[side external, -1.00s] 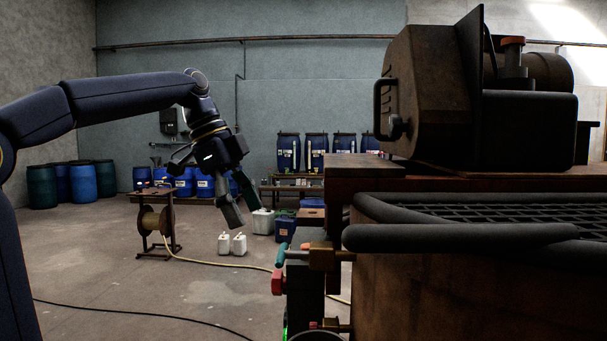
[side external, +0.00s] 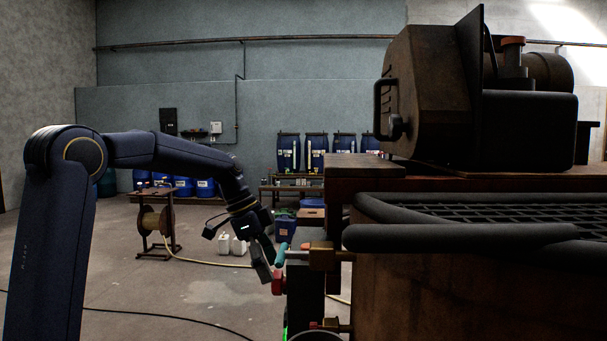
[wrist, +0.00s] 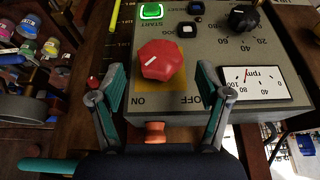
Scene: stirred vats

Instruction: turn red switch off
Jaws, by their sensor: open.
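The red switch (wrist: 162,62) is a faceted red knob on a grey control panel (wrist: 215,50). In the side view the red switch (side external: 277,284) juts from the front of the dark machine. My gripper (wrist: 162,72) is open and empty, with one finger to each side of the knob and gaps between. In the side view my gripper (side external: 268,262) is just above and beside the switch, partly overlapping it.
A lit green button (wrist: 151,11), a black dial (wrist: 243,17) and an rpm gauge (wrist: 252,85) share the panel. An orange cylindrical part (wrist: 155,132) lies between my fingers near the palm. Floor to the left is open.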

